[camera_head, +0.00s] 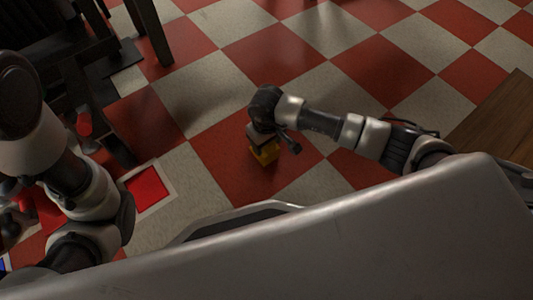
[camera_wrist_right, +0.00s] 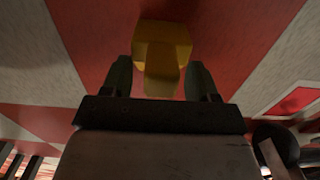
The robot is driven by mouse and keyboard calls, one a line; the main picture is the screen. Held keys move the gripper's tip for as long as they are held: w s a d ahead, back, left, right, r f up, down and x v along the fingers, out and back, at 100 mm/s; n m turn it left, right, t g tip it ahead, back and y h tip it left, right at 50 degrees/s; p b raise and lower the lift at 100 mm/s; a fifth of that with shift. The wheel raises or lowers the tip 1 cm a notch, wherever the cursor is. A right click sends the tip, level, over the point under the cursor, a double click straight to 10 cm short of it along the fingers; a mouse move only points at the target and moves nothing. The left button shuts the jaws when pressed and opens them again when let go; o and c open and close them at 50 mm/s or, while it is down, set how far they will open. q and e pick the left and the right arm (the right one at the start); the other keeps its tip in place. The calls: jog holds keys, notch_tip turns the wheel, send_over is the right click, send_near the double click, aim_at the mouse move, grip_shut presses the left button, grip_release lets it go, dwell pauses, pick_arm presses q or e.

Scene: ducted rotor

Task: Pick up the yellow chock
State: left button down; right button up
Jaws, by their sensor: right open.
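The yellow chock (camera_head: 266,154) is on the red and cream checkered floor, partly hidden by my right gripper (camera_head: 262,139) in the head view. In the right wrist view the yellow chock (camera_wrist_right: 161,42) has a wider block at the top and a narrower part reaching down between the fingers. My right gripper (camera_wrist_right: 158,70) is open, with one finger on each side of that narrower part. A gap shows on both sides, so the fingers look apart from it. My left arm shows at the left of the head view, but I cannot make out its gripper.
Dark furniture legs (camera_head: 150,32) stand at the upper left. A red square with a pale border (camera_head: 147,188) lies on the floor left of the chock. A wooden surface (camera_head: 498,118) is at the right. The floor beyond the chock is clear.

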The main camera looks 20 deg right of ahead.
grip_shut()
dwell(0.4)
